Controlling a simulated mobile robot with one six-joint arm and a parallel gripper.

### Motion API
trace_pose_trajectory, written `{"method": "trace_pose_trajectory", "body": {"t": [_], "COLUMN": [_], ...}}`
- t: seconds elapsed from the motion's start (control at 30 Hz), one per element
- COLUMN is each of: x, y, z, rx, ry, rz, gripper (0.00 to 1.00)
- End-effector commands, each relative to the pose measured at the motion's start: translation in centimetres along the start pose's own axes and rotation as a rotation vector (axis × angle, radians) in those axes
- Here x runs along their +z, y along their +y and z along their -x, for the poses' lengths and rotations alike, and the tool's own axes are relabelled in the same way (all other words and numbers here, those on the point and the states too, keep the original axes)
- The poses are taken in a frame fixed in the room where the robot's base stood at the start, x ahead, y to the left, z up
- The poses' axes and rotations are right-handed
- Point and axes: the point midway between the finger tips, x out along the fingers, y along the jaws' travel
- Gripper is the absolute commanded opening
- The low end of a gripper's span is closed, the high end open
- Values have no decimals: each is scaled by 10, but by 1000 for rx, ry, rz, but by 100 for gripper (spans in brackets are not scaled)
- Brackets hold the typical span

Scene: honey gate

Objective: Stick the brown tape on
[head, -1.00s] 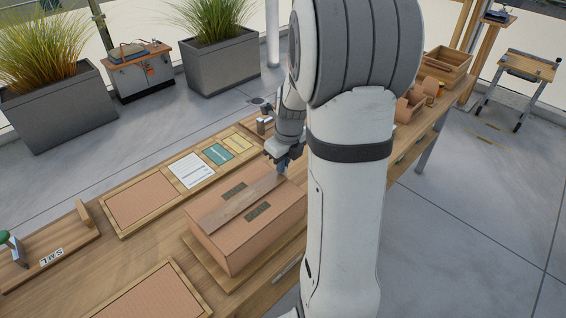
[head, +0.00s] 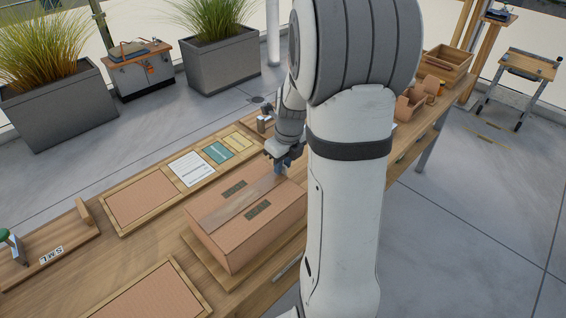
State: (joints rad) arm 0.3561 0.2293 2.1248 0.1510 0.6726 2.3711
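A closed brown cardboard box (head: 240,252) sits on a wooden base on the workbench. A strip of brown tape (head: 232,208) runs lengthwise along the middle of its top, between two dark printed patches. My gripper (head: 281,168) points down at the far right end of the box top, by the end of the strip. My arm hides part of the gripper and the right side of the box. The fingers are too small to tell whether they are open or hold anything.
Behind the box, a wooden tray holds a white sheet (head: 192,169), a green card (head: 218,153) and a yellow card (head: 238,142). Flat cardboard panels (head: 140,200) lie left of and in front of the box. Small open boxes (head: 410,104) and a wooden crate (head: 447,65) stand far right.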

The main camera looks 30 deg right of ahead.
Motion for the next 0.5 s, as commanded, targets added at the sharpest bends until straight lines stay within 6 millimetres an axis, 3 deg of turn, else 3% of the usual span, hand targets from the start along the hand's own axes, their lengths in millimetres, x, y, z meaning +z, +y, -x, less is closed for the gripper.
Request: {"method": "trace_pose_trajectory", "body": {"t": [0.33,0.5], "x": [0,1], "y": [0,-1], "z": [2,21], "rx": [-1,-4], "ry": [-1,-5], "rz": [0,1], "gripper": [31,31]}}
